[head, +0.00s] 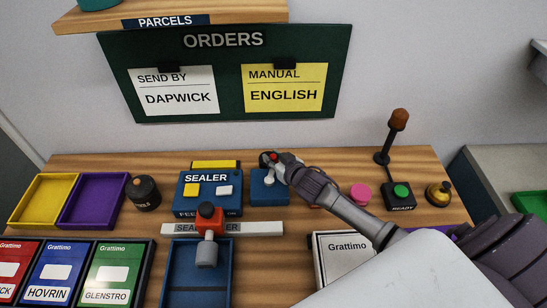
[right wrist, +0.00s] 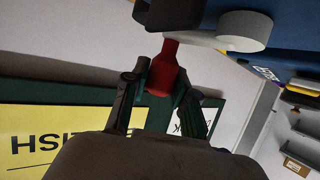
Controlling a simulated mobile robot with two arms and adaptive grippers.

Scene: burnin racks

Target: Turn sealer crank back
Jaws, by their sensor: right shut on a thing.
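The blue sealer (head: 209,196) stands on the wooden bench in the head view, with a yellow bar along its back. Beside it on the right is a smaller blue crank housing (head: 268,188) with a grey knob. The crank's red handle (head: 274,157) shows at the tip of my right gripper (head: 280,163). In the right wrist view the red handle (right wrist: 162,72) sits between the two fingers of my right gripper (right wrist: 160,85), which is shut on it. A dark crank part and a grey disc lie beyond the handle. My left gripper is out of view.
A red-and-grey device (head: 208,235) stands over a blue tray in front of the sealer. Yellow (head: 43,200) and purple bins lie left. A lamp post (head: 391,140), green READY button (head: 401,191) and bell (head: 438,194) stand right. The ORDERS board (head: 230,110) hangs behind.

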